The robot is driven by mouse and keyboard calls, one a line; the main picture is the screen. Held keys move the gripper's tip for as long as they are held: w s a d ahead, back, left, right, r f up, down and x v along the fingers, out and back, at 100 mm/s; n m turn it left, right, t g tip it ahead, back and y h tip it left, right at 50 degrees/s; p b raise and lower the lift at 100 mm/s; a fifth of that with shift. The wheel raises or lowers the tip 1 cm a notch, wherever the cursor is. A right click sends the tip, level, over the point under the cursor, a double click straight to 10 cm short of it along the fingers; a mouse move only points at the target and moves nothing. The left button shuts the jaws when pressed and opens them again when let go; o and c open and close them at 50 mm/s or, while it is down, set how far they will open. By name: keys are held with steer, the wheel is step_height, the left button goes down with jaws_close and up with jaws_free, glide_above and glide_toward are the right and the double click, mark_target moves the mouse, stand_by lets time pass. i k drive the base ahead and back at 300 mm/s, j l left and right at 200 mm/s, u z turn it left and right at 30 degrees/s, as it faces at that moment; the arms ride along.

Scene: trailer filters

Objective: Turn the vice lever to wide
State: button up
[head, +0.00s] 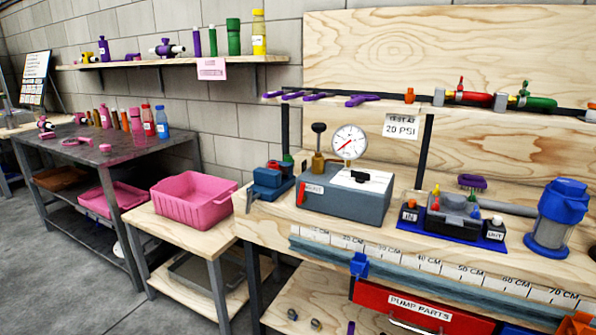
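A small blue block-shaped fixture, which looks like the vice (267,183), sits at the left front corner of the wooden workbench (262,222). A smaller blue part with a reddish-brown piece stands just behind it. I cannot make out a lever on the vice or its setting at this size. To its right is a grey test box (342,202) with a red handle-like piece (300,194) on its left front and a black knob or lever on a white plate on top. My gripper is not in view.
A pressure gauge (349,142) stands behind the grey box. A blue tray with small labelled parts (452,226) and a blue-lidded filter housing (557,217) are farther right. A pink bin (193,199) stands on a lower table at left. Grey floor is open at lower left.

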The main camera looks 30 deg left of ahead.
mark_target(251, 199)
steer(key=j, duration=1.55)
steer(key=i+j, duration=0.15)
steer(key=j, duration=1.4)
steer(key=l+u, duration=0.25)
steer(key=l, duration=0.4)
steer(key=l+u, duration=0.25)
steer(key=l, duration=0.4)
steer(key=l+u, duration=0.25)
steer(key=l, duration=0.4)
steer(key=k+l+u, duration=0.1)
steer(key=l+u, duration=0.15)
steer(key=l, duration=0.35)
steer(key=i+j+z, duration=0.2)
steer(key=j, duration=0.15)
steer(key=j+z, duration=0.15)
steer(key=j, duration=0.25)
steer(key=i+j+z, duration=0.2)
steer(key=j, duration=0.2)
steer(key=j+z, duration=0.15)
steer(key=j, duration=0.2)
steer(key=j+z, duration=0.2)
steer(key=j, duration=0.25)
steer(key=k+j+z, duration=0.2)
steer(key=j, duration=0.25)
steer(key=j+z, duration=0.2)
steer(key=j, duration=0.3)
steer(key=k+j+z, duration=0.2)
steer(key=j, duration=0.2)
steer(key=k, duration=0.05)
